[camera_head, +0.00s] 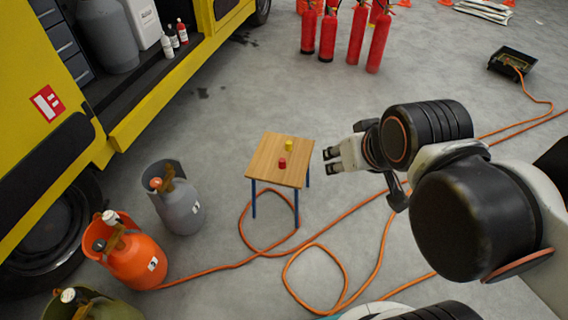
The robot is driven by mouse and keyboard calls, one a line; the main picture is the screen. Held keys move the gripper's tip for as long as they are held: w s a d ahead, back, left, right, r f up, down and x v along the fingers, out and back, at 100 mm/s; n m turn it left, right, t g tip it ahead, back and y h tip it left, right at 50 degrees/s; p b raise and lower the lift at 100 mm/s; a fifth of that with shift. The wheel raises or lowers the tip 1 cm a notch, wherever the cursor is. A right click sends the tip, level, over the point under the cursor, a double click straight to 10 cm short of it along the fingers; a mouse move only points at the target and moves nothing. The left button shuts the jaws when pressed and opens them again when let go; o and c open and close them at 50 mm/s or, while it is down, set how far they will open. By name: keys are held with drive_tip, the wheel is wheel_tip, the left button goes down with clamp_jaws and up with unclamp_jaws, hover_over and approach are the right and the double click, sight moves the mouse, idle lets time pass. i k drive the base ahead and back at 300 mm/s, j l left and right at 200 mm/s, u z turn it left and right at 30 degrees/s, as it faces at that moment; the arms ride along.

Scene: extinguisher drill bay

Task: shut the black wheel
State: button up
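A grey gas cylinder (181,212) has a brass valve with an orange-red knob (156,183). An orange cylinder (138,263) has a valve with a pale knob (109,217). An olive cylinder (108,309), cut off at the bottom edge, also has a pale knob (68,295). My gripper (332,160) is right of the small table, pointing left, with its two dark fingertips apart and nothing between them. It is far from the cylinders.
A small wooden table (268,150) holds a red piece (282,163) and a yellow piece (289,146). An orange hose (322,243) loops over the floor. A yellow truck (150,112) with a black tyre (45,240) stands left. Several red extinguishers (356,38) stand behind.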

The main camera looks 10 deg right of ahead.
sight(99, 244)
drive_tip(key=u, duration=1.75)
